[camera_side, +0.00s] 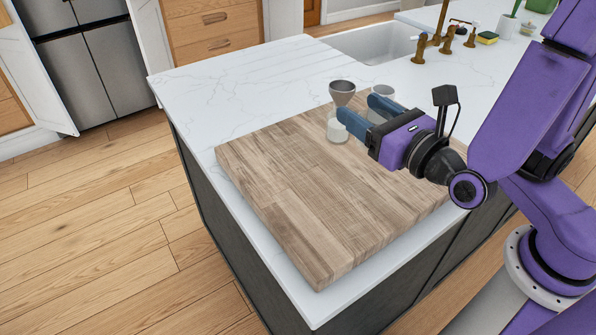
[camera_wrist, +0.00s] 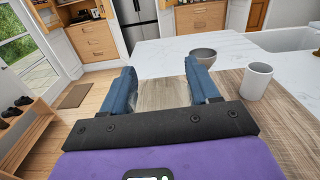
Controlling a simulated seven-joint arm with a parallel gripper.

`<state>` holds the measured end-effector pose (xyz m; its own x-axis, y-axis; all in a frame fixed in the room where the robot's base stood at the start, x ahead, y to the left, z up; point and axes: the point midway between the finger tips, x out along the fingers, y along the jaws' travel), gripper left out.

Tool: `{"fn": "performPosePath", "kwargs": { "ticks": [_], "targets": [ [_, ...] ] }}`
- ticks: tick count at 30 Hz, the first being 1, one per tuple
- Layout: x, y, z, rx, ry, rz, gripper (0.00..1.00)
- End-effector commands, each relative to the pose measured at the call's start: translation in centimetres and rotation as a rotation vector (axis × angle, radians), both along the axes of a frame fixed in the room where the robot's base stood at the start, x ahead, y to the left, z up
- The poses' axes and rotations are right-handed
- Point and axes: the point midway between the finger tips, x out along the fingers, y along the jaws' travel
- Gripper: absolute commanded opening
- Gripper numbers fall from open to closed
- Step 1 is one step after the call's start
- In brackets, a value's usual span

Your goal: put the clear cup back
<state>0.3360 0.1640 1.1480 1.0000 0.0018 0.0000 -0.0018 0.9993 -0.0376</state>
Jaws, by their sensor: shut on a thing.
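The clear cup (camera_side: 337,131) shows as a pale, see-through shape at the fingertips in the side view, upright over the wooden board. The nearer finger hides part of it. My gripper (camera_side: 358,112) points level across the board, its two blue fingers shut on the cup with a wide gap between them. In the wrist view the fingers (camera_wrist: 160,88) stand apart, and the cup can hardly be made out against the wood. I cannot tell whether its base touches the board.
The wooden board (camera_side: 290,190) lies on the white counter (camera_side: 230,92). A grey bowl-like vessel (camera_side: 342,90) stands beyond the fingertips, also in the wrist view (camera_wrist: 203,54). A white cup (camera_wrist: 257,82) stands right of the fingers. The board's front is bare; a sink (camera_side: 375,42) lies behind.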

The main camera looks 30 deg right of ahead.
Motion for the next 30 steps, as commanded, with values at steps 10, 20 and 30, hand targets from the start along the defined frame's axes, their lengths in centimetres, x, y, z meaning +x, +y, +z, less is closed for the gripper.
{"fn": "performPosePath", "kwargs": {
  "ticks": [10, 20, 30],
  "targets": [
    [1.8, 0.9, -1.4, -0.001, 0.000, -0.001, 0.24],
    [4.7, 2.2, -2.8, -0.001, 0.000, -0.004, 0.24],
    [9.4, 4.5, -6.2, -0.003, 0.002, -0.003, 0.24]
  ]
}}
